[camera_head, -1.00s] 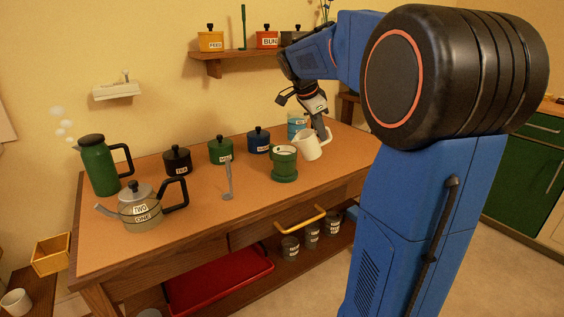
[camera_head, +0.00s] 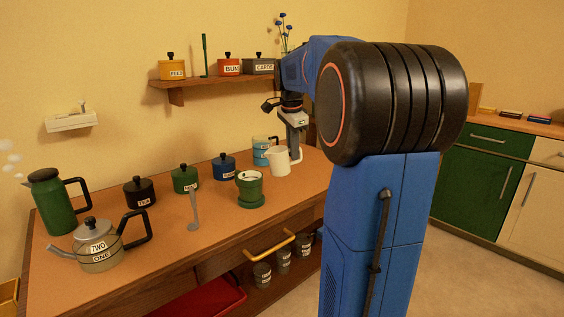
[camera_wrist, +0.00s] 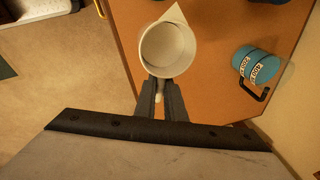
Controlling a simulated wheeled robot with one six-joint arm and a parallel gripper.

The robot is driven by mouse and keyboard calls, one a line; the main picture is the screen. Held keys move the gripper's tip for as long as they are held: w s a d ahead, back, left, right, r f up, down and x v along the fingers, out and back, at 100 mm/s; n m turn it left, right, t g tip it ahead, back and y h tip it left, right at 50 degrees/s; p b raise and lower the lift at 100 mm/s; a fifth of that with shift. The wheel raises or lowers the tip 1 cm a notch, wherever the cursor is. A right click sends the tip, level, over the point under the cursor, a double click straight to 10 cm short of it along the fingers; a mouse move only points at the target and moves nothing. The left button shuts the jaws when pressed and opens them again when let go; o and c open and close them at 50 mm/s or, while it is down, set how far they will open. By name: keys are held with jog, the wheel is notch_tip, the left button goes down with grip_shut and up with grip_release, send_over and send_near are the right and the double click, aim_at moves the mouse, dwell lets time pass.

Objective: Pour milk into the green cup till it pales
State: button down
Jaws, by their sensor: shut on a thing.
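A white jug (camera_head: 280,162) stands about upright near the right end of the desk, beyond and to the right of the green cup. I cannot tell whether its base touches the desk. My gripper (camera_head: 295,153) is shut on its handle side. In the wrist view the round mouth of the jug (camera_wrist: 168,48) and its pointed spout lie just beyond my gripper (camera_wrist: 160,88); the inside looks pale. The green cup (camera_head: 249,187) sits upright on a green base, apart from the jug. Its opening shows a light ring, but the shade of its contents is unclear.
A blue banded mug (camera_head: 261,150) stands close behind the jug; it also shows in the wrist view (camera_wrist: 252,66). Lidded pots (camera_head: 185,179), a grey upright tool (camera_head: 193,208), a glass kettle (camera_head: 100,248) and a steaming green pot (camera_head: 52,203) stand to the left.

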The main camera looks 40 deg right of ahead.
jog(key=shift+t+y, duration=0.3)
jog(key=shift+y, duration=0.4)
jog(key=shift+s+d+r, duration=0.25)
jog(key=shift+d+r, duration=0.55)
jog(key=shift+r, duration=0.3)
jog(key=shift+s+d+r, duration=0.2)
jog(key=shift+d+r, duration=0.6)
jog(key=shift+r, duration=0.3)
